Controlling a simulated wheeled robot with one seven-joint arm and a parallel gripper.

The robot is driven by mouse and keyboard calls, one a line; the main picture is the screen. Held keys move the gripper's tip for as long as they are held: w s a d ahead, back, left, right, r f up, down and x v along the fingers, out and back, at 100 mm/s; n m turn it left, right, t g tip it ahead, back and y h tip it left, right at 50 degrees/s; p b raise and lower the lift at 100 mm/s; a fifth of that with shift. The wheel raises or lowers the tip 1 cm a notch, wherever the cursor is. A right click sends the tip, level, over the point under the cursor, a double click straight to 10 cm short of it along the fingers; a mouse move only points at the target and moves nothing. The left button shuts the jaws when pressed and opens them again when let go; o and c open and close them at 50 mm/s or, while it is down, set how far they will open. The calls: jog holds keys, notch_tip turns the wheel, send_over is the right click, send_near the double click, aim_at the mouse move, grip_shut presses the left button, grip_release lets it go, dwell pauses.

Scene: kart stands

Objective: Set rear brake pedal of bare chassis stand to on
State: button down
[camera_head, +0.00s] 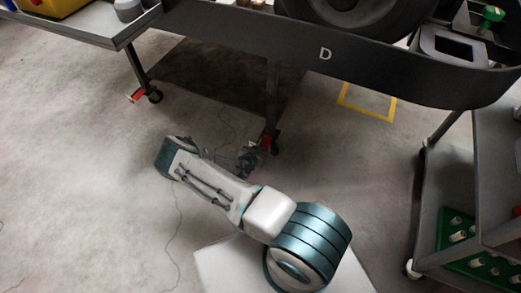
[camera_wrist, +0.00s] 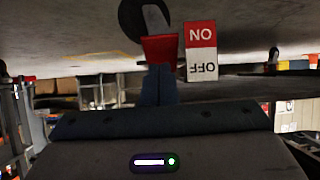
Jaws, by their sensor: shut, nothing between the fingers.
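A red brake pedal (camera_wrist: 160,48) sits by a dark caster wheel (camera_wrist: 130,18) in the wrist view, which is upside down. Beside it is a label (camera_wrist: 201,50) with a red ON half and a white OFF half. The pedal is level with the ON half and the boundary; I cannot tell its setting surely. My gripper (camera_wrist: 158,72) is shut and empty, its tips at the pedal, touching or very close. In the head view my gripper (camera_head: 250,158) is low by the red pedal (camera_head: 266,140) under the dark stand marked D (camera_head: 365,65).
A grey table (camera_head: 95,30) at upper left has its own caster with a red pedal (camera_head: 137,96). A dark shelved cart (camera_head: 480,150) with a green tray (camera_head: 455,228) stands at right. A yellow floor outline (camera_head: 367,102) lies beneath the stand. The floor at left is clear.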

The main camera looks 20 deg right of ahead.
jog(key=a+f+p+v, duration=0.1)
jog(key=p+v, duration=0.1)
jog(key=v, duration=0.9)
jog(key=shift+f+p, duration=0.3)
jog(key=shift+s, duration=0.2)
